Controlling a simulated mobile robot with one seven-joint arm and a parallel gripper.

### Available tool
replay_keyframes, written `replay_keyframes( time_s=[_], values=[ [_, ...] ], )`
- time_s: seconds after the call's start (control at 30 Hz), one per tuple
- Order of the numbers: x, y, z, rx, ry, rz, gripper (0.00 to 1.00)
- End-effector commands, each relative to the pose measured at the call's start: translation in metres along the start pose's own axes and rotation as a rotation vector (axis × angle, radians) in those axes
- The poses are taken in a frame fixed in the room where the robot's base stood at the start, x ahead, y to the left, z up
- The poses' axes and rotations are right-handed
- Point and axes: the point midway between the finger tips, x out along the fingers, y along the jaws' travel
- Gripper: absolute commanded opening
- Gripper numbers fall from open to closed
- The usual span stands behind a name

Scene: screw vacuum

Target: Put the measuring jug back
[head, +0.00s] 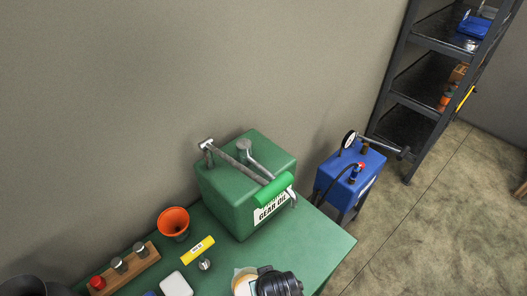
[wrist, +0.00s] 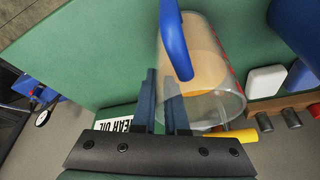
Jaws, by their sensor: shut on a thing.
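The measuring jug (wrist: 205,100) is clear with a blue handle (wrist: 173,40) and amber liquid inside. In the wrist view it lies just beyond my gripper's fingers (wrist: 164,95), which are shut on the handle. In the head view only a pale amber part of the jug (head: 242,279) shows at the bottom edge, beside my dark wrist (head: 278,283), which hides the rest. Whether the jug touches the green bench top (head: 325,246) or hangs above it I cannot tell.
A green gear oil can (head: 238,200) stands behind the jug. A yellow item (head: 197,249), orange funnel (head: 173,221), white box (head: 176,284) and wooden block with fittings (head: 125,270) lie left. A blue pump unit (head: 348,178) and dark shelf rack (head: 418,95) stand right.

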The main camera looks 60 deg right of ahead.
Motion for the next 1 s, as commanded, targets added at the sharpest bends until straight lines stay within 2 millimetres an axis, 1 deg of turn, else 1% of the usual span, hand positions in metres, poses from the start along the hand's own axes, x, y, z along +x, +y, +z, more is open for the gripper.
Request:
replay_keyframes(
  time_s=[0.37,0.4,0.57,0.83,1.0],
  values=[
    [0.003,0.0,0.0,0.0,0.004,0.0,0.0],
    [0.004,0.0,0.001,0.0,0.001,0.0,0.12],
    [0.004,0.0,0.001,0.0,0.0,0.0,0.41],
    [0.003,0.0,0.001,0.001,0.001,0.0,0.41],
    [-0.006,0.0,0.0,0.0,0.003,0.0,0.41]
  ],
)
